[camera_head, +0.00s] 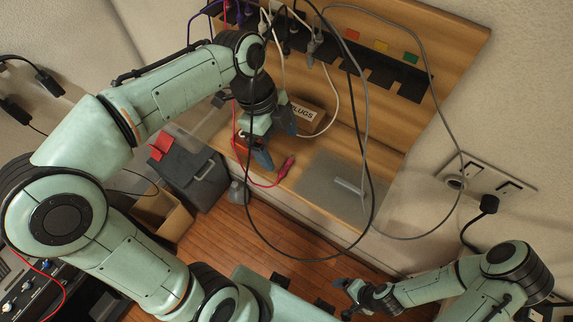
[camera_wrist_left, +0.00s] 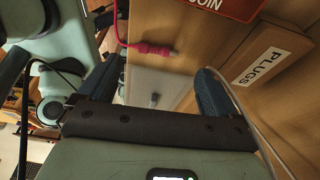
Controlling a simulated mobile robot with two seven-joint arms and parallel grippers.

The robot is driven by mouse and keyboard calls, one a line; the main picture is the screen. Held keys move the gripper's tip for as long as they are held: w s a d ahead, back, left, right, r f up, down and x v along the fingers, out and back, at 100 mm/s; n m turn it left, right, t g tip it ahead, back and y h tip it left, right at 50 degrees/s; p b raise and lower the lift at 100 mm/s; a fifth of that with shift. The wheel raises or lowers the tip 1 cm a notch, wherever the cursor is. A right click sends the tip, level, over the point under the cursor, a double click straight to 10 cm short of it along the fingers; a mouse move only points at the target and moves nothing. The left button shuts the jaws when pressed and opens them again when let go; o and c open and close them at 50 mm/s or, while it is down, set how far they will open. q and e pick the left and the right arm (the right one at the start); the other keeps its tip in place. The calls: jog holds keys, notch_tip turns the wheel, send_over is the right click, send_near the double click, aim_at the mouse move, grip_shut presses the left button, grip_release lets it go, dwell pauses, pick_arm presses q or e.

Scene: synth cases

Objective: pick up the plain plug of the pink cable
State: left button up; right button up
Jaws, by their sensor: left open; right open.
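The pink cable (camera_head: 240,170) hangs in a loop, and its pink plug (camera_head: 287,165) with a pale tip lies at the front of the wooden shelf. The plug also shows in the left wrist view (camera_wrist_left: 153,48), just beyond the fingertips and between their lines. My left gripper (camera_head: 277,147) is open and empty, above and slightly left of the plug, apart from it. Its two fingers show in the left wrist view (camera_wrist_left: 160,72). My right gripper (camera_head: 346,287) is open and empty at the lower right, far from the plug. The cable's other end is unclear.
A box labelled PLUGS (camera_head: 305,113) stands behind my left gripper; it is close to the right finger in the wrist view (camera_wrist_left: 262,65). A grey mat (camera_head: 318,172) lies right of the plug. Black and grey cables (camera_head: 366,130) hang in loops across the shelf. A dark case (camera_head: 185,165) stands left.

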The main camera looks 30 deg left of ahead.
aim_at(287, 164)
pick_arm(q)
jog(key=x, duration=0.5)
jog(key=shift+s+f, duration=0.1)
jog(key=c, duration=1.1)
